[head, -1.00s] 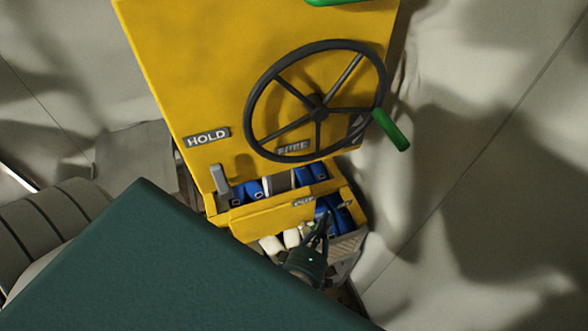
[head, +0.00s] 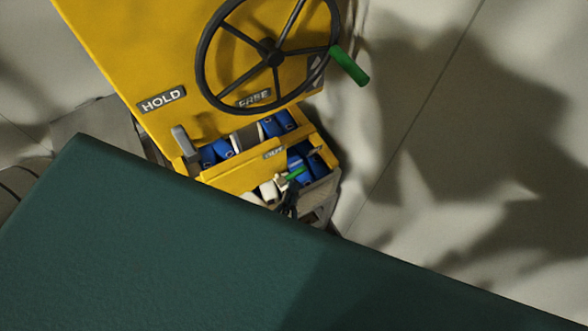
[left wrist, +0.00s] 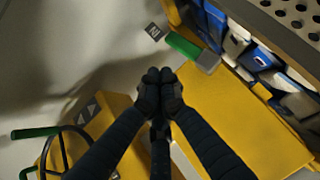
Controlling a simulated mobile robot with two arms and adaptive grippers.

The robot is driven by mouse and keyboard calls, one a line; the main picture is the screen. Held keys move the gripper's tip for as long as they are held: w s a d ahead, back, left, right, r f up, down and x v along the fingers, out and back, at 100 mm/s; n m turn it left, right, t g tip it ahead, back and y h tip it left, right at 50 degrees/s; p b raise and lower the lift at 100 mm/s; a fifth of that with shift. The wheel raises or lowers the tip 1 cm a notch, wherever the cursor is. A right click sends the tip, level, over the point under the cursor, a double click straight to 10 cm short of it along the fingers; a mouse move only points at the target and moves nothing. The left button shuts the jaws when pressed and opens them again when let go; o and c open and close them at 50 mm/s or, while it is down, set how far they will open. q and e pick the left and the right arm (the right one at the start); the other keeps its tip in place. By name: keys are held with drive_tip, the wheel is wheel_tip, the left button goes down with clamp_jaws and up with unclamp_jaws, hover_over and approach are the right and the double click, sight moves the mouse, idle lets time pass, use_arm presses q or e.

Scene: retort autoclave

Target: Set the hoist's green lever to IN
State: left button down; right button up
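The hoist is a tall yellow machine (head: 135,55). Its short green lever (head: 293,174) shows low on the front, below a plate (head: 273,153) that seems to read OUT. In the left wrist view the green lever (left wrist: 186,46) has a grey block at one end; its other end points toward a small dark plate (left wrist: 154,31), which seems to read IN. My left gripper (head: 289,196) is just below the lever in the head view. In the left wrist view its dark fingertips (left wrist: 160,76) are together and empty, apart from the lever. My right gripper is not in view.
A black handwheel (head: 275,58) with a green handle (head: 349,66) stands out above. A grey lever (head: 185,144) is near the HOLD plate (head: 162,99). Blue rolled shapes (head: 299,164) fill the yellow tray. A dark green surface blocks the lower head view. Pale floor is clear at right.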

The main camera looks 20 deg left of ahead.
use_arm(q)
drive_tip(key=shift+v, duration=2.3)
drive_tip(key=s+d+f+m+g+h+b, duration=0.15)
drive_tip(key=f+m, duration=0.25)
drive_tip(key=f, duration=0.4)
drive_tip(key=s+d+f+m+g+h, duration=0.1)
drive_tip(key=s+f+m+g, duration=0.2)
drive_tip(key=f, duration=0.5)
drive_tip(key=s+d+f+m+g+h, duration=0.1)
drive_tip(key=s+f+m+g+h, duration=0.2)
drive_tip(key=f, duration=0.5)
drive_tip(key=s+a+f+m+g+y+b, duration=0.2)
drive_tip(key=s+a+f+m+g, duration=0.5)
drive_tip(key=s+f, duration=1)
drive_tip(key=a+m+y, duration=0.1)
drive_tip(key=a+m, duration=0.2)
drive_tip(key=a, duration=0.3)
drive_tip(key=shift+a, duration=0.4)
